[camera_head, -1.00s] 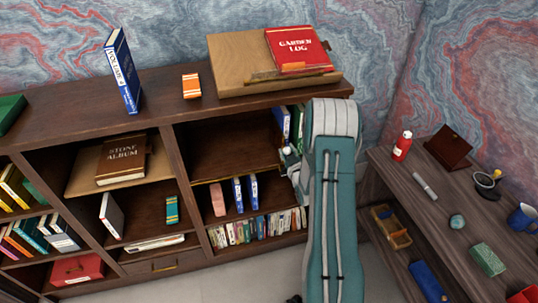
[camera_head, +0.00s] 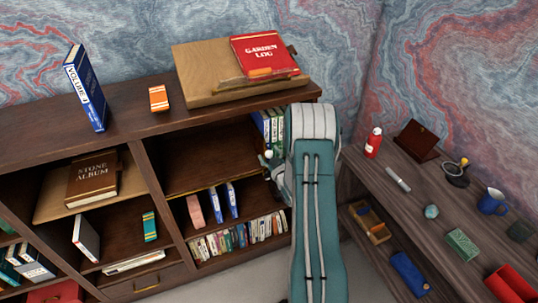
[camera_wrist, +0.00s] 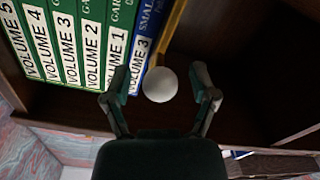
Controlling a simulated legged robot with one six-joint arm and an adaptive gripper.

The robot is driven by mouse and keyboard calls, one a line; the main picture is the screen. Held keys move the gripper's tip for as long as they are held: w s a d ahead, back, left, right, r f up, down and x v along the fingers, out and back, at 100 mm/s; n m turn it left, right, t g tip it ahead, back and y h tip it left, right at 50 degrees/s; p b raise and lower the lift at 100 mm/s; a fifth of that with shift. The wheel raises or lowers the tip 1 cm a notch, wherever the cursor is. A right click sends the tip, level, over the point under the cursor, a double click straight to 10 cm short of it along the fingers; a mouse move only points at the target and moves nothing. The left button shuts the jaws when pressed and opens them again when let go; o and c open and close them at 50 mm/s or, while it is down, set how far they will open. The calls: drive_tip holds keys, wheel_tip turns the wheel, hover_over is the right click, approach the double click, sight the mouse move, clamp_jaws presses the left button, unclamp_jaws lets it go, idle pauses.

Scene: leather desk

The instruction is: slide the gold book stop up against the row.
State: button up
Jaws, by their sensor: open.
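The gold book stop (camera_wrist: 174,33) shows in the wrist view as a narrow upright strip beside the blue book (camera_wrist: 145,35) at the right end of the row. I cannot tell whether they touch. Green volumes (camera_wrist: 91,45) fill the rest of the row; it also shows in the head view (camera_head: 269,125), partly behind my arm. A round white knob (camera_wrist: 159,85) sits at the stop's lower end. My gripper (camera_wrist: 162,90) is open, with one finger on each side of the knob. In the head view my gripper (camera_head: 268,164) is mostly hidden by my arm.
The row stands in the upper right shelf compartment (camera_head: 205,160), with bare board to its left in the head view. In the wrist view, dark shelf (camera_wrist: 240,60) is free right of the stop. A side desk (camera_head: 375,170) with small objects stands right of my arm.

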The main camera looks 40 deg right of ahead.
drive_tip(key=v, duration=1.2)
